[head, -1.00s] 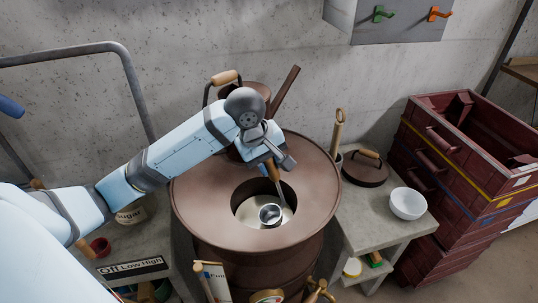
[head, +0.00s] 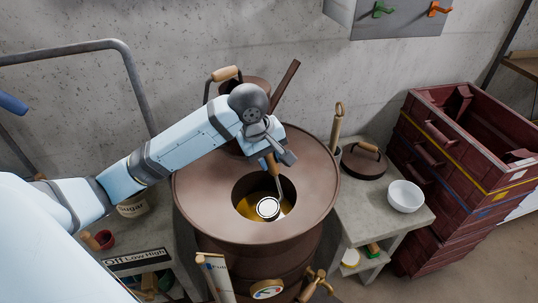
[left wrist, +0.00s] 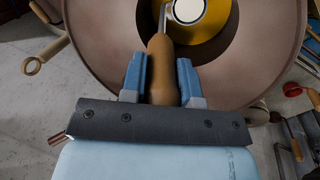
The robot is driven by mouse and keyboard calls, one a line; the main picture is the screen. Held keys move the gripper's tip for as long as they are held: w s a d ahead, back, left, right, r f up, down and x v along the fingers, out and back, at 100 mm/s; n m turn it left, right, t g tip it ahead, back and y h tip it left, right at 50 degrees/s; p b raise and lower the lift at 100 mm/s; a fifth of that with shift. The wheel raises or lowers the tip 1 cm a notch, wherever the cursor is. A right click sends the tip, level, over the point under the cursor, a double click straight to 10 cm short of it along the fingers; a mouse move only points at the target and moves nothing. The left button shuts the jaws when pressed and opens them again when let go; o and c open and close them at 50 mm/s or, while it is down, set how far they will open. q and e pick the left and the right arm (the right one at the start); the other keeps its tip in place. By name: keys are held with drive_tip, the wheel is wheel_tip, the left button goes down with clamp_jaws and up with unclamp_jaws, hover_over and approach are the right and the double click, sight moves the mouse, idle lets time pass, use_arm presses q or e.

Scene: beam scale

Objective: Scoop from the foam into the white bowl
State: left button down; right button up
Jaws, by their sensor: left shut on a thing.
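My left gripper (head: 276,160) is shut on the wooden handle of a metal ladle (left wrist: 162,80). The ladle hangs down into the round opening of the brown kettle (head: 205,205). Its cup (head: 268,208) holds a flat white fill that looks like foam; the cup also shows at the top of the left wrist view (left wrist: 188,10). Golden liquid (head: 246,208) shows around the cup, with no pale layer visible on it. I cannot tell whether the cup touches the liquid. The white bowl (head: 405,196) stands on the side table to the right and looks empty.
The grey side table (head: 372,220) also bears a brown lid (head: 364,163) with a wooden handle. Dark red crates (head: 450,170) are stacked at the right. A gauge (head: 267,289) and a tap (head: 316,284) stick out of the kettle's front. A sugar container (head: 132,207) stands at the left.

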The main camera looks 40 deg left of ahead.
use_arm(q)
drive_tip(key=shift+r+p, duration=0.8)
drive_tip(key=shift+p, duration=0.05)
drive_tip(key=shift+r, duration=0.1)
drive_tip(key=shift+r+g+y, duration=0.3)
drive_tip(key=shift+r+g, duration=0.2)
drive_tip(key=shift+r, duration=1)
drive_tip(key=shift+g+y, duration=0.5)
drive_tip(key=shift+g, duration=0.3)
drive_tip(key=shift+r, duration=3.4)
drive_tip(key=c, duration=1.4)
unclamp_jaws()
drive_tip(key=c, duration=0.4)
drive_tip(key=shift+c, duration=0.2)
drive_tip(key=shift+d+f, duration=0.1)
